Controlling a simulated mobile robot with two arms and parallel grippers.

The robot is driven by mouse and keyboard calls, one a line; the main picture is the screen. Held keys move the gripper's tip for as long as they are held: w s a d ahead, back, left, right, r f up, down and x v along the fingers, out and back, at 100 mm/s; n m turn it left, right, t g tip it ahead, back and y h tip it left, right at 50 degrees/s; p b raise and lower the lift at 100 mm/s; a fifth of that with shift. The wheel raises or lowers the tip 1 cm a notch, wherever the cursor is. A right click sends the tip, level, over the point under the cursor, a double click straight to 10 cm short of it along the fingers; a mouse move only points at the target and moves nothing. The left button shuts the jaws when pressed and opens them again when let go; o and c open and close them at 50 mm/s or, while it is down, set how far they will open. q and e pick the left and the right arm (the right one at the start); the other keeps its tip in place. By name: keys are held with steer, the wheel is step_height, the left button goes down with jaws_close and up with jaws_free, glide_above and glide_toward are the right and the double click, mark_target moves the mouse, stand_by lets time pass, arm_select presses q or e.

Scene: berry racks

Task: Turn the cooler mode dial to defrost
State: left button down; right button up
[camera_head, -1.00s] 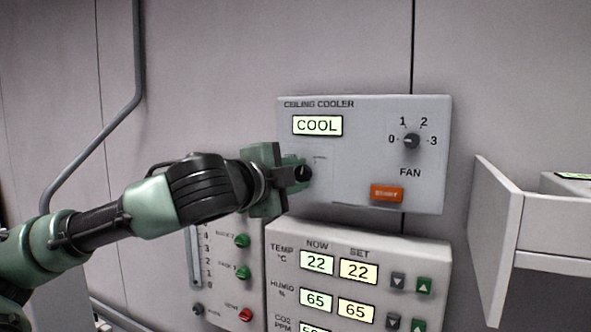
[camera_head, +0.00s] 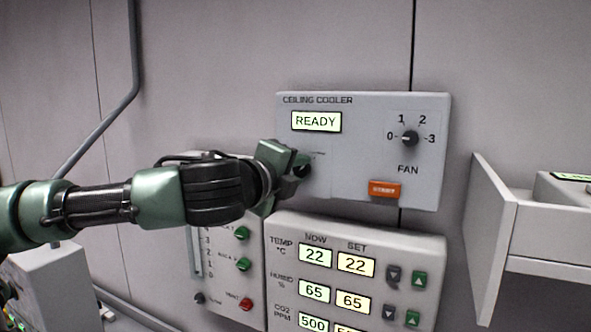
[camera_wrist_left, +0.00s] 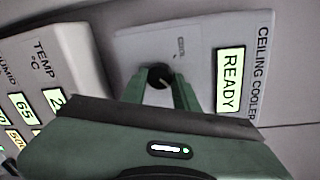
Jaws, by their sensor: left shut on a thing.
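The ceiling cooler panel (camera_head: 350,185) is a grey box on the wall, and its display (camera_head: 316,121) reads READY. The black mode dial (camera_head: 302,171) sits below the display, partly hidden by my gripper in the head view. My left gripper (camera_head: 296,165) is shut on the dial. In the left wrist view, the dial (camera_wrist_left: 159,76) sits between the two green fingers of my left gripper (camera_wrist_left: 160,90). The dial's mode labels are mostly hidden or too small to read. My right gripper is not in view.
The fan dial (camera_head: 409,138) and an orange start button (camera_head: 385,189) are on the cooler panel's right side. A climate panel (camera_head: 290,225) with displays and arrow buttons is just below. A grey shelf (camera_head: 535,225) juts out at the right.

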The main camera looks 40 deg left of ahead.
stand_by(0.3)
arm_select(q)
steer(key=c, duration=1.1)
jaws_free()
steer(key=shift+s+d+b, duration=0.15)
steer(key=shift+s+b, duration=0.2)
steer(key=shift+s, duration=0.05)
steer(key=b+v, duration=0.2)
steer(key=v, duration=0.5)
steer(key=shift+b, duration=0.35)
